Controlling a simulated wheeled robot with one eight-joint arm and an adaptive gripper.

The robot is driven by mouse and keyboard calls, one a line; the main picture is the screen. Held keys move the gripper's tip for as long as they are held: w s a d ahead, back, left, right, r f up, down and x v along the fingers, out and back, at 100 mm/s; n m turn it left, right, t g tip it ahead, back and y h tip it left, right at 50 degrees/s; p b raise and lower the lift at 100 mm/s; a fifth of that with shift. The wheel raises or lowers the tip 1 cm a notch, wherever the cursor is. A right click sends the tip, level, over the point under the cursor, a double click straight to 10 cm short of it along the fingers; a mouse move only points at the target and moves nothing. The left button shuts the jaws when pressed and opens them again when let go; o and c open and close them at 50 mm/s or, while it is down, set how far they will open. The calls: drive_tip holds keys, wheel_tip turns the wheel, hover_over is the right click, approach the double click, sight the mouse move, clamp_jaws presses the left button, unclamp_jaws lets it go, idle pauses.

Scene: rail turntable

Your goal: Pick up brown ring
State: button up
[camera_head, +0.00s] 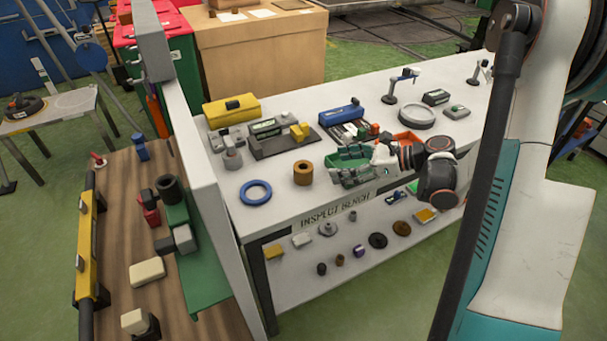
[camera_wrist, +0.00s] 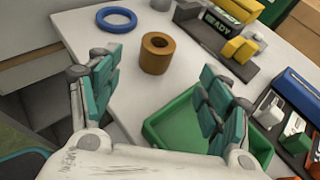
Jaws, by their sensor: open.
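The brown ring (camera_head: 303,173) is a short, thick cylinder with a hole in its top. It stands upright on the white bench top near the front edge. In the wrist view the brown ring (camera_wrist: 157,54) is ahead of my gripper (camera_wrist: 160,85), roughly midway between its two teal-padded fingers and beyond the tips. My gripper is open and empty, and the ring appears apart from both fingers. In the head view my gripper (camera_head: 362,166) is to the right of the ring, over the green bin, and its fingers are hard to make out there.
A blue ring (camera_head: 256,193) lies left of the brown ring. A green bin (camera_wrist: 178,134) sits under the right finger. A dark fixture with a READY display (camera_wrist: 218,30) stands behind, beside a blue box (camera_wrist: 299,96). A white upright panel (camera_head: 190,130) borders the bench's left end.

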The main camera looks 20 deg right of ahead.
sight(298, 167)
drive_tip(key=b+x, duration=0.1)
drive_tip(key=x, duration=0.3)
drive_tip(key=shift+w+a+f, duration=0.2)
drive_tip(key=shift+a, duration=0.05)
drive_tip(key=shift+r+b+x, duration=0.2)
drive_tip(key=shift+b+x, duration=0.9)
drive_tip(key=shift+x, duration=1.65)
drive_tip(key=shift+a+r, duration=0.1)
drive_tip(key=shift+a, duration=0.05)
drive_tip(key=c, duration=1.5)
